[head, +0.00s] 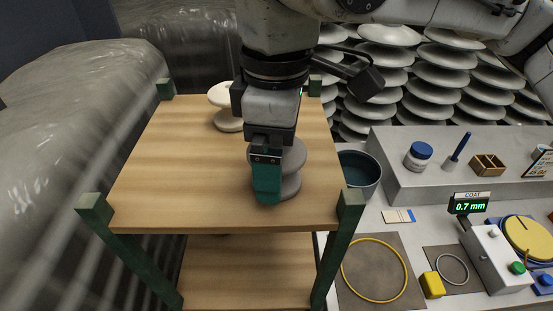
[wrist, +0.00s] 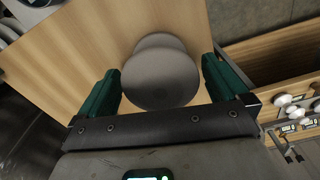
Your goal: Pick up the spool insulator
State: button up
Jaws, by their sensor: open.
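A grey spool insulator (head: 292,168) with two wide discs stands upright on the wooden top of a small green-legged table (head: 150,175). My gripper (head: 266,178) reaches down over it from above, and its green finger hides the left part of the spool. In the wrist view the spool's round grey top (wrist: 160,72) lies between the two green fingers of my gripper (wrist: 160,85). The fingers are open, one on each side, with little gap. I cannot tell whether either touches it.
A cream-white insulator (head: 228,97) stands behind, to the left on the same table. A dark bucket (head: 359,172) is just right of the table. A grey bench (head: 420,225) with a coat meter (head: 470,205) and rings is at the right. Stacked insulator discs fill the back.

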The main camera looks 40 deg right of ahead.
jog(key=shift+c, duration=0.2)
jog(key=c, duration=1.2)
jog(key=shift+r, duration=0.2)
